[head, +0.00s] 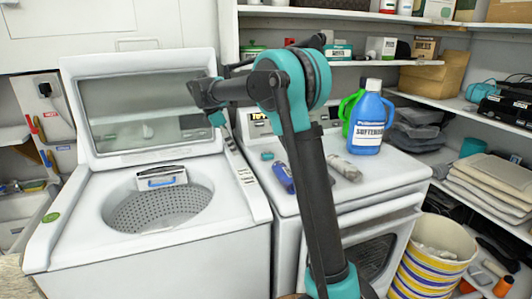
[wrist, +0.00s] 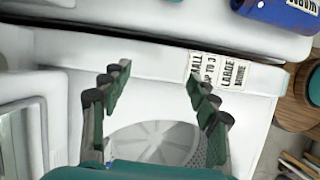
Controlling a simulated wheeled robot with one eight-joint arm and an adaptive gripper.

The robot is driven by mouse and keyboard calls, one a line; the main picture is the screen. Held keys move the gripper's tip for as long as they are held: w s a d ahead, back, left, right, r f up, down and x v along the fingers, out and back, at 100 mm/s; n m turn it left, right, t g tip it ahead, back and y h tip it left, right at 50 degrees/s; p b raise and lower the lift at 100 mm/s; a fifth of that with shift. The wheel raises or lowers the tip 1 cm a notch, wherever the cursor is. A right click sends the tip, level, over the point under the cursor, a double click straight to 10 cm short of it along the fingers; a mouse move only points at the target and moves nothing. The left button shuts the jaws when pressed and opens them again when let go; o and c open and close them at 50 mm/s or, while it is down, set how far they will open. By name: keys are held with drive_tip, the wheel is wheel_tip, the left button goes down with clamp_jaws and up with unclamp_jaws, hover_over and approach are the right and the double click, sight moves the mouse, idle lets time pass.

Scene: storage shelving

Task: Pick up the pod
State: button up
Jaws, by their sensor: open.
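A small teal piece (head: 267,156), which looks like the pod, lies on the white top of the right-hand machine (head: 395,172), near its left back. In the wrist view a sliver of teal (wrist: 172,1), probably the same piece, shows at the top edge, mostly cut off. My gripper (head: 216,118) hangs from the arm above the right side of the washer. In the wrist view my gripper (wrist: 158,78) has its fingers spread, with nothing between them. It is apart from the teal piece.
The open washer (head: 60,212) stands at left, its lid (head: 145,108) raised. A blue item (head: 284,178), a grey item (head: 345,168) and a blue softener bottle (head: 369,122) are on the right-hand machine. Shelves and a striped bin (head: 432,262) are at right.

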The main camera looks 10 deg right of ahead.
drive_tip(key=shift+w+d, duration=0.15)
drive_tip(key=shift+d, duration=0.1)
drive_tip(key=d, duration=0.3)
drive_tip(key=w+d, duration=0.1)
drive_tip(key=d, duration=0.6)
drive_tip(key=shift+w+d, duration=0.1)
drive_tip(key=shift+w, duration=0.15)
drive_tip(key=shift+d+r+x, duration=0.1)
drive_tip(key=shift+d+x, duration=0.05)
drive_tip(key=shift+x, duration=0.75)
drive_tip(key=shift+d+r+x, duration=0.1)
drive_tip(key=shift+d+x, duration=0.05)
drive_tip(key=shift+x, duration=0.75)
drive_tip(key=shift+d+x, duration=0.2)
drive_tip(key=shift+x, duration=0.75)
drive_tip(key=shift+c, duration=0.3)
drive_tip(key=c, duration=1)
